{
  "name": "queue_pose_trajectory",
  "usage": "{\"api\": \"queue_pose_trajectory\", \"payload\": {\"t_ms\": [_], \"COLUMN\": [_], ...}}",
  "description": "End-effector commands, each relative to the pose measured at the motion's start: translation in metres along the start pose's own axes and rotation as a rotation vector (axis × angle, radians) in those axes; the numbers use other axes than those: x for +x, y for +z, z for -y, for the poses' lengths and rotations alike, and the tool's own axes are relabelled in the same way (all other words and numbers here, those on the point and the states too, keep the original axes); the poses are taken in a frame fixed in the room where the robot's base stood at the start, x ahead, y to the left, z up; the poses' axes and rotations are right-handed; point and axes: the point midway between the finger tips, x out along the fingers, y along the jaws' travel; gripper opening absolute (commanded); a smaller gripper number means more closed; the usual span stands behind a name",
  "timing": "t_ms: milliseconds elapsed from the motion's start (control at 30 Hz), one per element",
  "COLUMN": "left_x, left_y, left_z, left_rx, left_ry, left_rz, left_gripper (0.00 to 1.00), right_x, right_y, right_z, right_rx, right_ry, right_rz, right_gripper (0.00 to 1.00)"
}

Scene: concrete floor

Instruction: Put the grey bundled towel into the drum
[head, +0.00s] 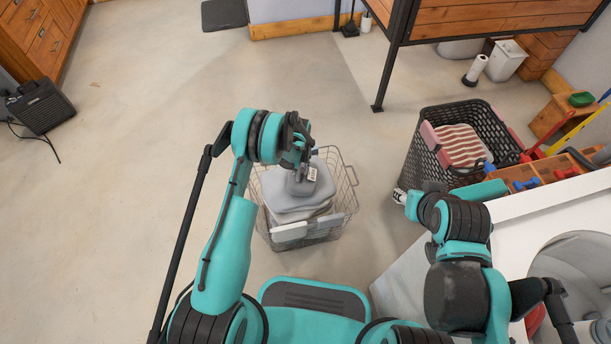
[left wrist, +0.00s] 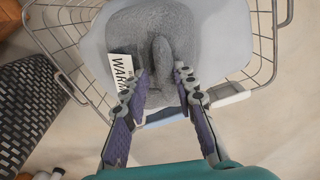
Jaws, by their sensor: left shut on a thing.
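The grey bundled towel (head: 301,184) sits on top of folded grey cloth in a wire basket (head: 347,205) on the floor. My left gripper (head: 303,167) reaches down onto it from above. In the left wrist view my left gripper (left wrist: 162,75) is shut on a raised fold of the grey towel (left wrist: 150,28), with a white "WARM" tag beside the fingers. The towel still touches the cloth beneath. The drum (head: 578,262) is the round grey opening in the white machine at the right edge, partly cut off.
A black crate (head: 414,165) with a striped red and white cloth (head: 460,145) stands to the right of the wire basket. A wooden box (head: 535,180) with small dumbbells is beyond the white machine. The floor left of the wire basket is clear.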

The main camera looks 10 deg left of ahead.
Motion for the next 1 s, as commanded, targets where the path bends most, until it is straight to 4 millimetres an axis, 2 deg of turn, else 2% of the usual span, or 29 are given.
{"api": "queue_pose_trajectory", "payload": {"t_ms": [333, 1000], "left_x": [0.002, -0.022], "left_y": [0.001, 0.0], "left_z": [0.001, 0.0], "left_rx": [0.004, 0.002], "left_ry": [-0.004, -0.001], "left_rz": [0.0, 0.0], "left_gripper": [0.0, 0.0], "right_x": [0.001, -0.005], "right_y": [0.0, -0.004], "right_z": [0.0, 0.0], "right_rx": [0.0, 0.0], "right_ry": [0.0, 0.0], "right_rz": [0.0, 0.0], "right_gripper": [0.39, 0.39]}}
